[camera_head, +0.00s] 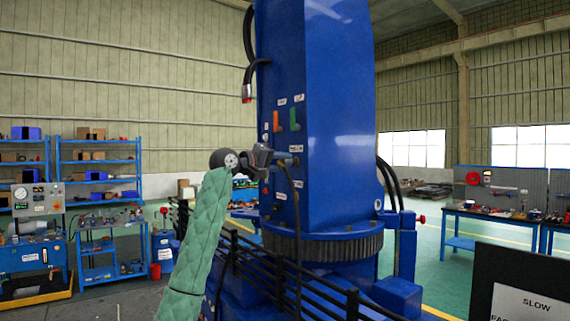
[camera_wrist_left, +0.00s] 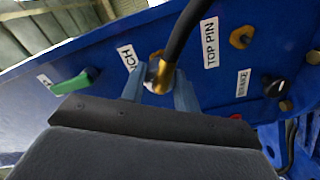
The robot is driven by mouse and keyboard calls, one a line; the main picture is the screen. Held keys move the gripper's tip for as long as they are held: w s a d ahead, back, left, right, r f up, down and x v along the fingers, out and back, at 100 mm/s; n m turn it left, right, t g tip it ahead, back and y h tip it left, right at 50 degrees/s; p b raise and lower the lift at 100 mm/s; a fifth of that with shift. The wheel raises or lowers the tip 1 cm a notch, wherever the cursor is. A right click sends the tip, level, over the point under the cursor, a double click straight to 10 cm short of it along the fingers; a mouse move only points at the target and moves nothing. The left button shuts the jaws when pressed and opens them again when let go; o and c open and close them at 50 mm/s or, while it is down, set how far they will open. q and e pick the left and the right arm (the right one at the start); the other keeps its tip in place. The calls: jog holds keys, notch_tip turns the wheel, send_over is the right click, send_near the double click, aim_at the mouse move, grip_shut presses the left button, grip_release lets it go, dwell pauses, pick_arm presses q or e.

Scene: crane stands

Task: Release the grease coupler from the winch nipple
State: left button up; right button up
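The grease coupler (camera_wrist_left: 159,74) is a brass and silver fitting on the end of a black hose (camera_wrist_left: 186,35). It sits at the blue crane panel beside a partly hidden label ending in "CH" (camera_wrist_left: 127,56). My left gripper (camera_wrist_left: 160,88) has one finger on each side of the coupler and appears closed on it. The winch nipple is hidden behind the coupler. In the head view my left gripper (camera_head: 286,160) is at the blue crane column (camera_head: 335,130), with the hose (camera_head: 294,190) hanging down from it. My right gripper is not in view.
Black railings (camera_head: 290,270) stand below my left arm. A dark sign (camera_head: 520,290) is at front right.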

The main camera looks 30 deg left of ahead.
pick_arm(q)
jog(key=shift+c, duration=0.3)
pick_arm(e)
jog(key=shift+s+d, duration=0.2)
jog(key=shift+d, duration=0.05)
